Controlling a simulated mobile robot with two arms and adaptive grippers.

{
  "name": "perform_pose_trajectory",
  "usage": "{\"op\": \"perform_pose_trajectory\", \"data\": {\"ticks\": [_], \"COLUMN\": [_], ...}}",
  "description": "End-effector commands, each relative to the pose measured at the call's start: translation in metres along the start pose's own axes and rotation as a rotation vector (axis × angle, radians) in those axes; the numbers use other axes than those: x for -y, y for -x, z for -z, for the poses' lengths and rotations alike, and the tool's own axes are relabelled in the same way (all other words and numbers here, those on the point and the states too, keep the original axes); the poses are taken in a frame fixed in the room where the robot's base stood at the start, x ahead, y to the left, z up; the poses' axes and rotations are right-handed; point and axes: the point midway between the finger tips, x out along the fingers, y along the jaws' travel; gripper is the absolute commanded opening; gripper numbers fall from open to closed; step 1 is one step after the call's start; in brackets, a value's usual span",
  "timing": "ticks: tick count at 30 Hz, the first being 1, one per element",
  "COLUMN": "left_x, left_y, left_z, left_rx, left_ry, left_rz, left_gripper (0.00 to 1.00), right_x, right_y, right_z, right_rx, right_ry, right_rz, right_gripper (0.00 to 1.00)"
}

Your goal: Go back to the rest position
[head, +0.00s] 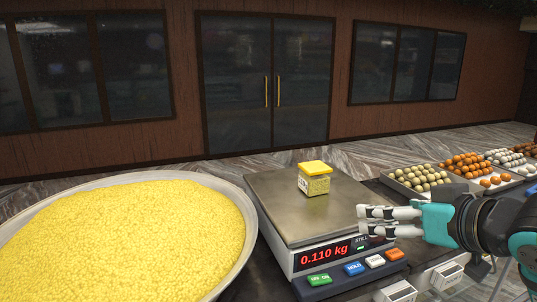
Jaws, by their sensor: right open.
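My right gripper (362,221) comes in from the right, over the front right part of the scale. It is open and empty, its fingers pointing left. A small clear box with a yellow lid (315,178) stands upright on the steel pan of the scale (281,215), behind and left of the gripper, apart from it. The box holds yellow contents and has a white label on its side. The scale display (324,254) reads 0.110 kg in red. My left gripper is not in view.
A wide metal bowl (246,215) heaped with yellow crumbs fills the left, close to the scale. Trays of round sweets (418,178) stand at the right back. White box-like items (447,275) sit at the front right edge. Double doors (265,85) are beyond.

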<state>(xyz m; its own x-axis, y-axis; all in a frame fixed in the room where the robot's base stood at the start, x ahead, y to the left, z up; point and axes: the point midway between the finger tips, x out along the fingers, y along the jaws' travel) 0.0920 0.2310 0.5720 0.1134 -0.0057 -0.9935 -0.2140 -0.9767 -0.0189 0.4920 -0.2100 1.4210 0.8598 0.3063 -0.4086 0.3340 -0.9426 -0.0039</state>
Motion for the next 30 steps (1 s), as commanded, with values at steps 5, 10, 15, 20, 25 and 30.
{"op": "perform_pose_trajectory", "data": {"ticks": [5,10,15,20,25,30], "left_x": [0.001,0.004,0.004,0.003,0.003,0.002], "left_y": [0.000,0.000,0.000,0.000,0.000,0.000], "left_z": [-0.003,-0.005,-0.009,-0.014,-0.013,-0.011], "left_rx": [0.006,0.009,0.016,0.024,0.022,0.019], "left_ry": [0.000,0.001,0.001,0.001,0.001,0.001], "left_rz": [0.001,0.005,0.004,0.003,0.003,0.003], "left_gripper": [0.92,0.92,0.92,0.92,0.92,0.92], "right_x": [0.003,0.006,0.013,0.025,0.042,0.055], "right_y": [-0.018,-0.038,-0.059,-0.072,-0.061,-0.036], "right_z": [-0.028,-0.067,-0.126,-0.216,-0.318,-0.387], "right_rx": [0.045,0.101,0.188,0.321,0.487,0.620], "right_ry": [-0.012,-0.027,-0.049,-0.083,-0.109,-0.116], "right_rz": [0.004,0.003,-0.003,-0.023,-0.061,-0.096], "right_gripper": [0.90,0.90,0.90,0.90,0.90,0.90]}}
